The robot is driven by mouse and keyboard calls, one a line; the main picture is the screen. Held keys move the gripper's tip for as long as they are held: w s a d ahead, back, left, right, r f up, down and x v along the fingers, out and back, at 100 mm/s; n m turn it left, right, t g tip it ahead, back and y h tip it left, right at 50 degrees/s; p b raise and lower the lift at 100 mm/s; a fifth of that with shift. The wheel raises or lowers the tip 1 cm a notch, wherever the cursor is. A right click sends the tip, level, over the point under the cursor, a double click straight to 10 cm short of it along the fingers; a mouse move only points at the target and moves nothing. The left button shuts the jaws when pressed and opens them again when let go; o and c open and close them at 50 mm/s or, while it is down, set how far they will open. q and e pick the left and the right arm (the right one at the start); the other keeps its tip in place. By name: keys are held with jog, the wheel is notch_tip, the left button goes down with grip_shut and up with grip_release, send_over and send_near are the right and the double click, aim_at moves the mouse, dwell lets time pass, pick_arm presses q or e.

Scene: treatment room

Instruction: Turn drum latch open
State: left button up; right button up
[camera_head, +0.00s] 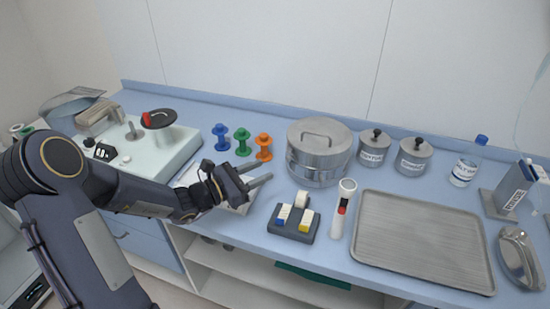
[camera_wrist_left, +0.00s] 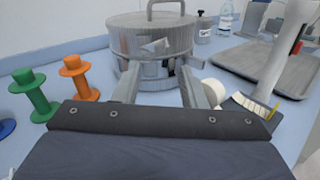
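The metal drum (camera_head: 319,152) stands on the blue counter near its back, with a lid and an arched handle on top. In the left wrist view the drum (camera_wrist_left: 152,42) is straight ahead, and metal parts show low on its side, but I cannot make out the latch's position. My left gripper (camera_head: 262,174) is in front and left of the drum, apart from it. Its two fingers (camera_wrist_left: 160,88) are spread with nothing between them. My right gripper is not in view.
Blue, green and orange spools (camera_head: 263,147) stand left of the drum. Two lidded jars (camera_head: 374,147) stand right of the drum.

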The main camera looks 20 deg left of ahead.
aim_at(289, 157)
pick_arm(q)
jog(key=p+x, duration=0.1)
jog(key=x, duration=0.6)
jog(key=shift+w+d, duration=0.2)
jog(key=shift+w, duration=0.1)
jog(key=shift+c, duration=0.5)
grip_shut()
jog(key=f+m+b, duration=0.1)
jog(key=b, duration=0.3)
jog(key=shift+f+m, duration=0.1)
jog(key=shift+m, duration=0.3)
jog(key=shift+b, duration=0.5)
jog(key=shift+s+r+m, duration=0.1)
jog(key=shift+r+m, duration=0.15)
jog(key=shift+m, duration=0.05)
